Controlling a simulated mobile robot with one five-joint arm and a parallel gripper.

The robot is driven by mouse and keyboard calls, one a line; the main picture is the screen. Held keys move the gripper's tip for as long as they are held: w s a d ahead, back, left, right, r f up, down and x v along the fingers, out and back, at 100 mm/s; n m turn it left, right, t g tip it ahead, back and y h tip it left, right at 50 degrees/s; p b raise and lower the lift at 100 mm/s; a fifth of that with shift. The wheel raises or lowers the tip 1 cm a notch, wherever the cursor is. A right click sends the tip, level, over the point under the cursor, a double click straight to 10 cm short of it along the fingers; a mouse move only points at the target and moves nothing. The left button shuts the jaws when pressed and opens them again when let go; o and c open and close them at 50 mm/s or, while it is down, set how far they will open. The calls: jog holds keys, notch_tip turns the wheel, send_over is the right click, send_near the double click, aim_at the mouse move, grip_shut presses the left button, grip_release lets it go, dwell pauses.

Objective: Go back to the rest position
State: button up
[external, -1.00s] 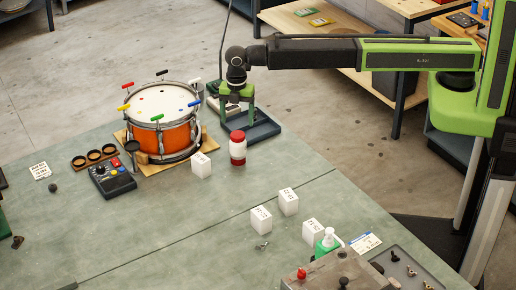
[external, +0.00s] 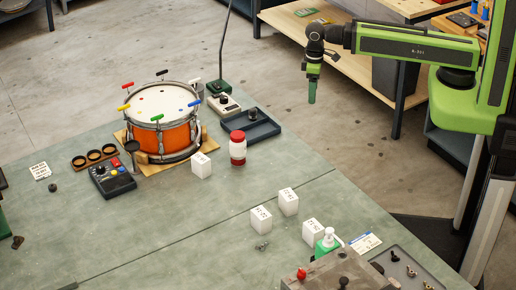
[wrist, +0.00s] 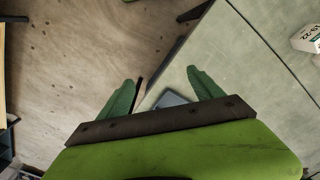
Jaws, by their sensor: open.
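My gripper (external: 312,92) hangs over the floor beyond the bench's far right edge, its green fingers pointing down, with nothing held. In the wrist view my gripper (wrist: 160,95) shows its two green fingers spread apart, with floor and bench edge beyond them. My arm is drawn back toward its column at the right. An orange drum (external: 162,137) with coloured key handles around its rim stands on the bench. A blue-grey tray (external: 256,128) lies at the bench's far edge, with a dark round item on it.
The bench (external: 200,240) holds a red-and-white bottle (external: 237,150), several white labelled blocks (external: 288,202), a dark control box (external: 110,178) and a small scale (external: 224,103). A wooden shelf table (external: 330,62) stands behind my gripper. Open floor lies below it.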

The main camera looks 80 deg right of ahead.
jog(key=shift+s+d, duration=0.1)
